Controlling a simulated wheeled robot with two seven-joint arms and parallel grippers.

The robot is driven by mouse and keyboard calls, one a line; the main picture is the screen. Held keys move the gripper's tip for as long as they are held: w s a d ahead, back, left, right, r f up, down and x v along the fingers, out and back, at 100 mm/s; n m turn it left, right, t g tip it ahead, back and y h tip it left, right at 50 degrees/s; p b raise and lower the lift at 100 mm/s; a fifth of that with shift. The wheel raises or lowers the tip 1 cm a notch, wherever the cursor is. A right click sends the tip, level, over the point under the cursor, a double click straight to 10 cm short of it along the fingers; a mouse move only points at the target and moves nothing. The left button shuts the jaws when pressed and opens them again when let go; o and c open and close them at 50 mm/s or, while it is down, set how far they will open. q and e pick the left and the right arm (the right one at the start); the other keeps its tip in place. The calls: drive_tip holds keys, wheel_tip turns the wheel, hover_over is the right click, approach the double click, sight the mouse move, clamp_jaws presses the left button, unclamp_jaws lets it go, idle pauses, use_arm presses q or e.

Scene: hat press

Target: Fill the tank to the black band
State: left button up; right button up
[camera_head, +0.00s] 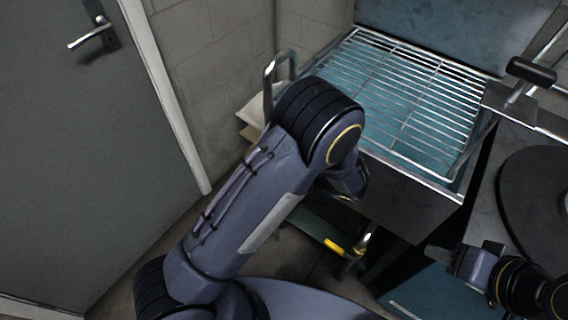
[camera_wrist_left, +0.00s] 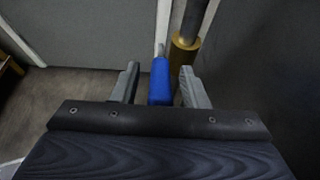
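A blue handle (camera_wrist_left: 160,82) stands between the two fingers of my left gripper (camera_wrist_left: 159,78) in the left wrist view. Gaps show on both sides of it, so the fingers are open around it. Behind it is a brass fitting (camera_wrist_left: 184,52) on a dark pipe. In the head view my left arm covers the middle, and its gripper is hidden. My right gripper (camera_head: 463,252) is at the lower right, its fingers apart and empty. A brass fitting (camera_head: 362,241) and a yellow handle (camera_head: 336,247) show low beneath the sink. I cannot make out a black band.
A wire rack (camera_head: 410,90) covers a steel sink at the back. A curved metal rail (camera_head: 270,75) rises left of it. A dark round plate (camera_head: 530,190) is at the right, beside a black-handled lever (camera_head: 531,71). A grey door (camera_head: 70,150) stands at left.

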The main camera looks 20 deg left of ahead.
use_arm(q)
drive_tip(key=v, duration=0.7)
drive_tip(key=shift+d, duration=0.3)
drive_tip(key=shift+s+r, duration=0.1)
drive_tip(key=shift+r, duration=0.05)
